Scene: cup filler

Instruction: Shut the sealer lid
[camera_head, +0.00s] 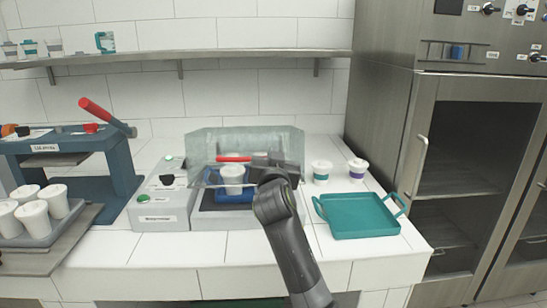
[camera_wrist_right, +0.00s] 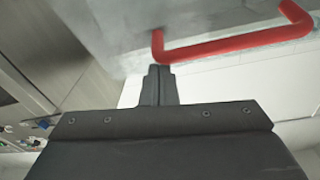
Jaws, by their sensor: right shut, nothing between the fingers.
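The sealer (camera_head: 180,215) is a light grey machine on the counter, with a knob and a green button at its left. Its translucent lid (camera_head: 215,140) is raised at an angle over the bed, with a red bar handle (camera_head: 234,158) at the front; the exact angle is hard to tell. A white cup (camera_head: 232,186) stands in a blue holder (camera_head: 232,197) on the bed. My right gripper (camera_head: 262,160) is shut and empty beside the lid. In the right wrist view, the gripper fingertips (camera_wrist_right: 158,72) are close to one end of the red handle (camera_wrist_right: 235,47); contact is unclear. My left gripper is out of view.
A teal tray (camera_head: 362,216) lies on the right, with two lidded cups (camera_head: 321,172) (camera_head: 357,170) behind it. A blue press with a red lever (camera_head: 95,110) and a tray of white cups (camera_head: 40,215) stand at left. A shelf (camera_head: 200,55) runs above; a steel cabinet (camera_head: 450,150) stands right.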

